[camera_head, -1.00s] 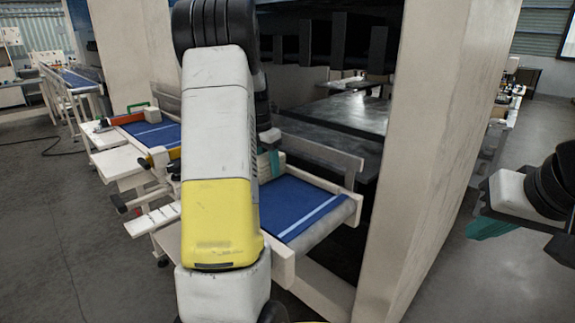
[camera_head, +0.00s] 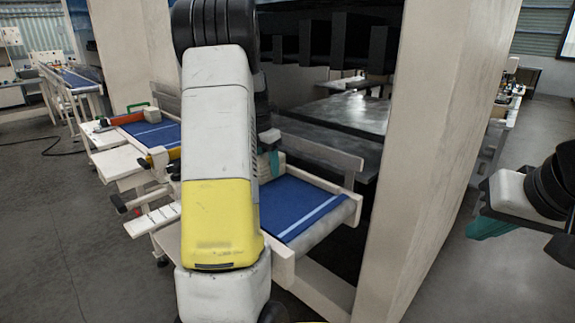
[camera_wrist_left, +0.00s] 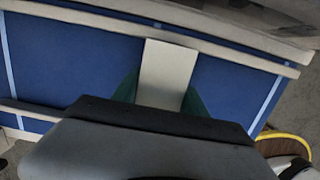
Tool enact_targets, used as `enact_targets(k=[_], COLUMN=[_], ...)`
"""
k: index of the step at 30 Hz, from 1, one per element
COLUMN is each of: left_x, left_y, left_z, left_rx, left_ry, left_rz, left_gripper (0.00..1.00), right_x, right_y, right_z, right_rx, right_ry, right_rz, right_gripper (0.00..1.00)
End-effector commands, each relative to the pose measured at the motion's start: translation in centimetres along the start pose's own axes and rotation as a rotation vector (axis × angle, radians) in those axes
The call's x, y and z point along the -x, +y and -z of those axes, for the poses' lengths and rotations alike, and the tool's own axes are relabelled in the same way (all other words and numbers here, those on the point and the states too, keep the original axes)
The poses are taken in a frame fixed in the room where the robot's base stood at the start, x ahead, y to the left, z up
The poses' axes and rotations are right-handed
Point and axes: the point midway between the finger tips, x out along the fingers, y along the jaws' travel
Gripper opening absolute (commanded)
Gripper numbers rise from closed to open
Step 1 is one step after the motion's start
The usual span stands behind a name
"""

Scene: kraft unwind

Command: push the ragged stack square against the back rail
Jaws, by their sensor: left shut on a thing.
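My left gripper (camera_wrist_left: 160,95) has green fingers on both sides of a pale flat piece (camera_wrist_left: 167,72) and is shut on it. The piece lies over the blue belt, its far end close to a cream rail (camera_wrist_left: 240,58). I cannot make out separate sheets or a ragged edge. In the head view my left arm hides most of this spot; only a bit of the left gripper (camera_head: 272,163) shows beside the belt (camera_head: 295,205). The back rail (camera_head: 325,152) runs behind the belt. My right gripper (camera_head: 492,226) hangs at the right, away from the belt; its jaw opening is unclear.
A large pale machine frame post (camera_head: 430,150) stands right of the belt. Another blue belt (camera_head: 150,132) with an orange tool (camera_head: 125,118) lies at left. A yellow-rimmed round thing (camera_wrist_left: 290,142) shows low right in the wrist view. Floor at left is mostly open.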

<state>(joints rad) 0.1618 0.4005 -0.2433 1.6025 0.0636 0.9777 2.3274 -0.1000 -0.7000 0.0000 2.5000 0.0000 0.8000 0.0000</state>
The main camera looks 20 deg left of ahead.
Motion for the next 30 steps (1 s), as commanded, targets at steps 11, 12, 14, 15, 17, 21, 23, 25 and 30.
enact_targets(k=[11,12,14,15,17,21,23,25,30], left_x=[-0.1,-0.1,-0.1,-0.1,-0.1,0.0,0.4,1.3,4.3], left_y=[0.0,0.0,0.0,0.0,0.0,0.0,0.0,0.0,0.1], left_z=[0.2,0.2,0.2,0.2,0.2,0.2,0.2,0.1,0.1], left_rx=[0.001,0.001,0.001,0.001,0.001,0.001,0.001,0.000,0.001], left_ry=[0.003,0.003,0.004,0.004,0.004,0.005,0.004,0.002,0.001], left_rz=[0.002,0.002,0.002,0.002,0.002,0.003,0.002,0.001,-0.001], left_gripper=[0.72,0.76,0.76,0.76,0.76,0.76,0.76,0.76,0.76], right_x=[0.0,0.0,0.0,0.0,0.0,0.0,0.0,0.0,0.0], right_y=[0.0,0.0,0.0,0.0,0.0,0.0,0.0,0.0,0.0], right_z=[0.0,0.0,0.0,0.0,0.0,0.0,0.0,0.0,0.0], right_rx=[0.000,0.000,0.000,0.000,0.000,0.000,0.000,0.000,0.000], right_ry=[0.000,0.000,0.000,0.000,0.000,0.000,0.000,0.000,0.000], right_rz=[0.000,0.000,0.000,0.000,0.000,0.000,0.000,0.000,0.000], right_gripper=[0.00,0.00,0.00,0.00,0.00,0.00,0.00,0.00,0.00])
